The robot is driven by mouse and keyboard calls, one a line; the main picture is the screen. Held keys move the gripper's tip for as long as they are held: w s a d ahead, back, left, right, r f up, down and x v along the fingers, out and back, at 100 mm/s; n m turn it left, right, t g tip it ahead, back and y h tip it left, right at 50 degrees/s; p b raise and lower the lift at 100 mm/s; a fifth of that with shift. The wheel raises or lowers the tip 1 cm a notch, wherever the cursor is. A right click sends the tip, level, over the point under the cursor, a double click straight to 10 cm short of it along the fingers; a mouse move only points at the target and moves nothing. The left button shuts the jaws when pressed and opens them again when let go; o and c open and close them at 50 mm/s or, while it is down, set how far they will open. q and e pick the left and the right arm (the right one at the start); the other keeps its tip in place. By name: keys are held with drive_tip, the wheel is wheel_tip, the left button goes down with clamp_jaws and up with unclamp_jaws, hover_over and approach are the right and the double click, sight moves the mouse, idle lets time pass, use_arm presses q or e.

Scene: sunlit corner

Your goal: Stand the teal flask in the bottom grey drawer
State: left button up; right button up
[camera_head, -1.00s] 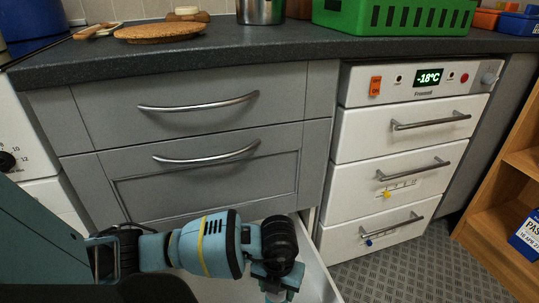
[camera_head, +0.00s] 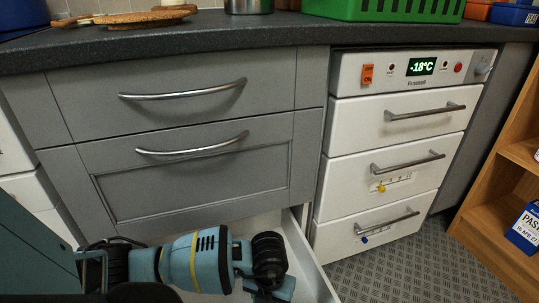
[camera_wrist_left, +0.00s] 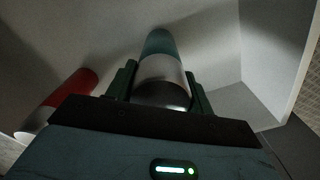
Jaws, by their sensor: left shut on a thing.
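My left gripper (camera_wrist_left: 163,88) is shut on the teal flask (camera_wrist_left: 160,45), a cylinder with a teal part and a pale grey-white part, in the left wrist view. In the head view my left wrist is over the open bottom grey drawer (camera_head: 312,266), and the fingers and flask are hidden below the frame. The drawer's pale inside walls (camera_wrist_left: 215,45) surround the flask in the wrist view. I cannot tell whether the flask touches the drawer floor. My right gripper is not in view.
A red and white cylinder (camera_wrist_left: 68,92) is left of the flask in the wrist view. Two shut grey drawers (camera_head: 190,165) are above the open one. A white freezer (camera_head: 385,140) stands to the right, with a wooden shelf (camera_head: 495,195) beyond bare floor.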

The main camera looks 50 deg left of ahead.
use_arm(q)
drive_tip(key=shift+f, duration=0.15)
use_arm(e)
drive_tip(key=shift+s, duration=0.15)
use_arm(q)
drive_tip(key=o, duration=1.5)
drive_tip(key=shift+o, duration=0.2)
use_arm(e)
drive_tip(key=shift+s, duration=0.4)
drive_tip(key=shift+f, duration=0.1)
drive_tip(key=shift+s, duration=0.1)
use_arm(q)
wheel_tip(320, 180, up, 11)
drive_tip(key=p, duration=0.4)
drive_tip(key=shift+p, duration=0.3)
drive_tip(key=shift+r, duration=0.7)
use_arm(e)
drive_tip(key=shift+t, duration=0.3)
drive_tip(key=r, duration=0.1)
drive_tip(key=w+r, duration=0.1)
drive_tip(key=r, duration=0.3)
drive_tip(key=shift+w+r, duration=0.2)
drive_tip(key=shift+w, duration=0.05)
